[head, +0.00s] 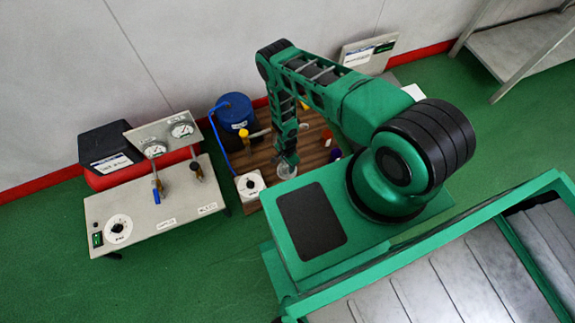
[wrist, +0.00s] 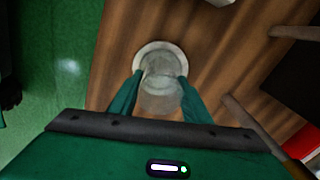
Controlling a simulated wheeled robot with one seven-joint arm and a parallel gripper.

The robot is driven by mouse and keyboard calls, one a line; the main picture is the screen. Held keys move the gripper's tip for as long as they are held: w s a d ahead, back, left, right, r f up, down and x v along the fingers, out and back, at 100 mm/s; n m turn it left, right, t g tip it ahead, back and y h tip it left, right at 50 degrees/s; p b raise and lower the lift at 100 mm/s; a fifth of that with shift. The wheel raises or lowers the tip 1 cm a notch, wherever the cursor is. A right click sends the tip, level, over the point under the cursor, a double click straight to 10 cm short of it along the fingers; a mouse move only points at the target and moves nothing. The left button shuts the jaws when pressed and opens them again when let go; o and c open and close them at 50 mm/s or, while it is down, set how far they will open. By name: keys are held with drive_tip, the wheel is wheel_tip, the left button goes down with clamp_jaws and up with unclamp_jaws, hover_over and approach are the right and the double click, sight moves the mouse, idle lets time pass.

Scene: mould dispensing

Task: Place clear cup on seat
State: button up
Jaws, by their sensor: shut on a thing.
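The clear cup (wrist: 160,92) is between the two green fingers of my gripper (wrist: 152,98), which is shut on it. In the wrist view the cup overlaps a pale round ring (wrist: 147,48), which looks like the seat, on the wooden board. I cannot tell whether the cup touches the ring or is just above it. In the head view my gripper (head: 287,156) points down over the board, with the clear cup (head: 286,171) at its tip. The seat is hard to make out there.
The wooden board (head: 262,158) carries a blue drum (head: 233,112), a yellow-topped valve (head: 243,133) and a white dial box (head: 249,185). Wooden rods (wrist: 245,115) lie right in the wrist view.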

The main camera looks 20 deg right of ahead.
drive_tip(key=o, duration=1.1)
drive_tip(key=shift+f, duration=0.1)
drive_tip(key=shift+c, duration=0.2)
